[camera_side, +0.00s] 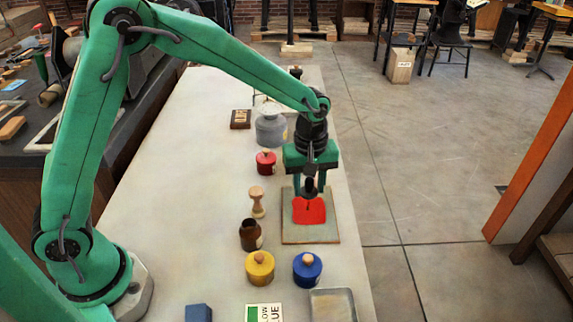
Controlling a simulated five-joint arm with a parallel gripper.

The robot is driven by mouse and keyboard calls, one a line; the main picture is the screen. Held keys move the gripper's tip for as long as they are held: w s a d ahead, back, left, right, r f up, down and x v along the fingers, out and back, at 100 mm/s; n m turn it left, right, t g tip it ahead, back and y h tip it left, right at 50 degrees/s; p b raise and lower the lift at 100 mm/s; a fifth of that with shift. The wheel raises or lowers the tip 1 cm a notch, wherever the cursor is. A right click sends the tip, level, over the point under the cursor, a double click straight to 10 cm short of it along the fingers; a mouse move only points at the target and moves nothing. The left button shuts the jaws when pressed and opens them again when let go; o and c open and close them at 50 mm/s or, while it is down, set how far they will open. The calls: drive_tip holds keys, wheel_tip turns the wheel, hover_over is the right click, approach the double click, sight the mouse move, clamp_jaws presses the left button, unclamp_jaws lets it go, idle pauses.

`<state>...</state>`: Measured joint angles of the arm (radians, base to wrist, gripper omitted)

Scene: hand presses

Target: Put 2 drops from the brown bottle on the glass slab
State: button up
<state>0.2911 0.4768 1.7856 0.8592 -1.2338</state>
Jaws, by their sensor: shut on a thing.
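The brown bottle (250,236) stands upright on the pale bench, with a dark open top. The glass slab (318,236) lies flat to its right, a greyish square with a tan edge. A bright red patch (309,214) covers part of the slab. My gripper (309,184) is above the slab, pointing down and shut on a small dark thing with a thin lower tip, which looks like a dropper. The tip is over the red patch; I cannot tell whether it touches. No separate drops can be made out.
A wooden hand stamp (257,204), red pot (266,164) and grey can (271,130) stand left of the slab. A yellow pot (260,269), blue pot (307,271), metal tray (333,306) and label card (264,312) are in front. The bench's left middle is clear.

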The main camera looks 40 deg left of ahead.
sight(304, 193)
drive_tip(key=shift+f, duration=0.5)
idle(0.9)
drive_tip(key=shift+r, duration=0.1)
idle(0.4)
drive_tip(key=shift+r, duration=3.45)
drive_tip(key=shift+r, duration=0.1)
drive_tip(key=shift+r, duration=0.8)
drive_tip(key=shift+s, duration=0.15)
drive_tip(key=s+a+r, duration=0.1)
drive_tip(key=s, duration=0.6)
drive_tip(key=s+a+r, duration=0.1)
drive_tip(key=s+a, duration=0.1)
drive_tip(key=s, duration=0.5)
drive_tip(key=shift+s+a, duration=0.25)
drive_tip(key=shift+s, duration=0.15)
